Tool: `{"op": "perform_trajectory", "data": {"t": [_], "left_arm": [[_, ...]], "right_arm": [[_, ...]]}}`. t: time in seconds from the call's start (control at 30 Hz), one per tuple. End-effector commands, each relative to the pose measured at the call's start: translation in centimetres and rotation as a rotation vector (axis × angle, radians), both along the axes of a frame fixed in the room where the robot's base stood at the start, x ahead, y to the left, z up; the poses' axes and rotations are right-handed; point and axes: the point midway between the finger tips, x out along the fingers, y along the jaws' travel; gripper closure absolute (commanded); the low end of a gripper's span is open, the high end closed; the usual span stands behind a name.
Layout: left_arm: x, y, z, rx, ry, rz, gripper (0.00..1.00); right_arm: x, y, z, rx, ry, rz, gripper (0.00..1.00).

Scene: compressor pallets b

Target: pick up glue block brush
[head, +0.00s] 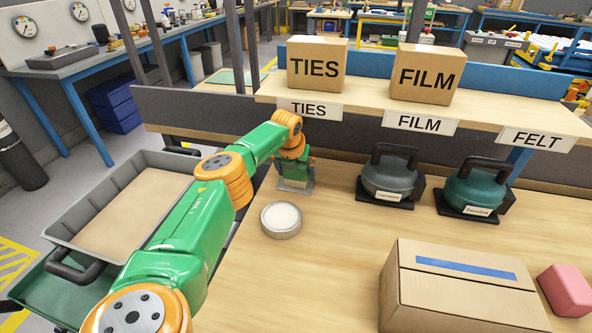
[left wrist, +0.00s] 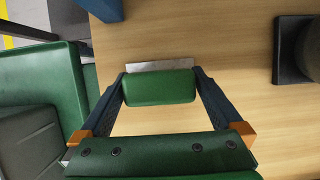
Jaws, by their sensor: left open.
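The glue block brush appears to be the green block with a pale grey strip along its edge, on the bench top (head: 295,182), and it also shows in the left wrist view (left wrist: 160,87). My left gripper (head: 291,160) is over it, pointing down. In the left wrist view, the open fingers (left wrist: 160,74) stand on either side of the green block near their tips. I cannot tell whether they touch it. In the head view my gripper hides part of the block. My right gripper is in neither view.
A round tin (head: 281,220) stands just in front of the brush. Two dark handled units (head: 390,178) (head: 475,190) stand to the right. A cardboard box (head: 455,290) and a pink block (head: 566,291) are at front right. A grey tray (head: 205,160) lies left; a labelled shelf (head: 370,104) runs behind.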

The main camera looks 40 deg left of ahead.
Motion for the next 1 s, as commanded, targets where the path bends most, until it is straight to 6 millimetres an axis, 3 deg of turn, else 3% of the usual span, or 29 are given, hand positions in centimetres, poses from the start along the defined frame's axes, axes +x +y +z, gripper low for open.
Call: {"op": "perform_trajectory", "data": {"t": [0.1, 0.3, 0.37, 0.6, 0.77, 1.0], "left_arm": [[0.0, 0.0, 0.0, 0.0, 0.0, 0.0, 0.03], [0.0, 0.0, 0.1, 0.0, 0.0, 0.001, 0.57], [0.0, 0.0, 0.1, 0.0, 0.0, 0.001, 0.68], [0.0, 0.0, 0.2, 0.0, 0.0, 0.001, 0.68], [0.1, 0.0, 1.5, 0.0, -0.005, 0.001, 0.68], [-3.9, 4.4, 1.2, 0.0, -0.001, 0.006, 0.68]], "right_arm": [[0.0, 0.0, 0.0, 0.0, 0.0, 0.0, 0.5], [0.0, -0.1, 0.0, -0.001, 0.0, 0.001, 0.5], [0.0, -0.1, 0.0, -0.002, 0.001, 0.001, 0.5], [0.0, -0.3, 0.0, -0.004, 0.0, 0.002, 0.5], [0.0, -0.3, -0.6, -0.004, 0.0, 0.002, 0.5], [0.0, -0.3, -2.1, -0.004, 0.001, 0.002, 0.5]]}}
